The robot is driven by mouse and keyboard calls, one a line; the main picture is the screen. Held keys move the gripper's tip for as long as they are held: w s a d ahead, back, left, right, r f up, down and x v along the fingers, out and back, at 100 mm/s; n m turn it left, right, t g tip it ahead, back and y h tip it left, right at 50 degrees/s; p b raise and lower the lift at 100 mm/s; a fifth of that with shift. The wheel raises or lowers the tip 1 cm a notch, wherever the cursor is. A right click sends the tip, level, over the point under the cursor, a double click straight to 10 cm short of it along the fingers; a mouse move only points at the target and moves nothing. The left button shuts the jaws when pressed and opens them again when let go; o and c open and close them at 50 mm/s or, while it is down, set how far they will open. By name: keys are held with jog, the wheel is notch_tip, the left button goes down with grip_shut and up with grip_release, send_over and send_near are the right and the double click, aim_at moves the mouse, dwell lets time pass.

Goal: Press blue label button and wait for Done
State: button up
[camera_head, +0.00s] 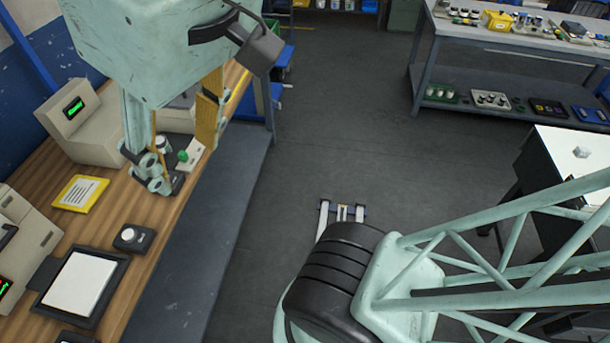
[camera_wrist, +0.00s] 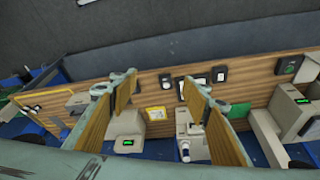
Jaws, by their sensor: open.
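My gripper (camera_head: 184,140) hangs over the wooden workbench (camera_head: 150,215) at the left of the head view. Its fingers are apart with nothing between them, and they also show in the wrist view (camera_wrist: 158,84). A small pale box with a green button (camera_head: 183,155) appears beside the fingers, partly hidden by them. A dark box with a round white button (camera_head: 133,237) is on the bench nearer the front. I cannot make out a blue label on any button. A beige machine (camera_head: 88,125) has a lit green display (camera_head: 74,107); its text is too small to read.
A yellow-framed card (camera_head: 80,193) lies on the bench. A white panel in a black frame (camera_head: 82,282) is nearer the front, beside another beige machine (camera_head: 22,240). A grey table (camera_head: 500,40) with small items stands at the back right. The floor between is mostly open.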

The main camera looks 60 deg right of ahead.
jog(key=shift+s+f, duration=0.15)
jog(key=shift+f, duration=0.25)
jog(key=c, duration=0.5)
jog(key=shift+w, duration=0.25)
jog(key=c, duration=0.6)
jog(key=shift+w+d+r, duration=0.1)
jog(key=shift+w+d, duration=0.05)
jog(key=shift+w, duration=0.4)
grip_shut()
jog(key=w+d+f+n+g, duration=0.1)
jog(key=w+d+f, duration=0.2)
jog(key=w, duration=0.9)
jog(key=w+d+f+n+g, duration=0.1)
jog(key=w+d+f, duration=0.15)
jog(key=w, duration=1.05)
jog(key=w+d+f+n+g, duration=0.1)
jog(key=w+d+f, duration=0.2)
jog(key=w+f, duration=0.5)
jog(key=w+d+f+n+g, duration=0.1)
jog(key=w+d+f, duration=0.3)
jog(key=w+f, duration=0.5)
notch_tip(320, 180, down, 5)
jog(key=shift+w+d+f, duration=0.15)
jog(key=shift+w+d, duration=0.15)
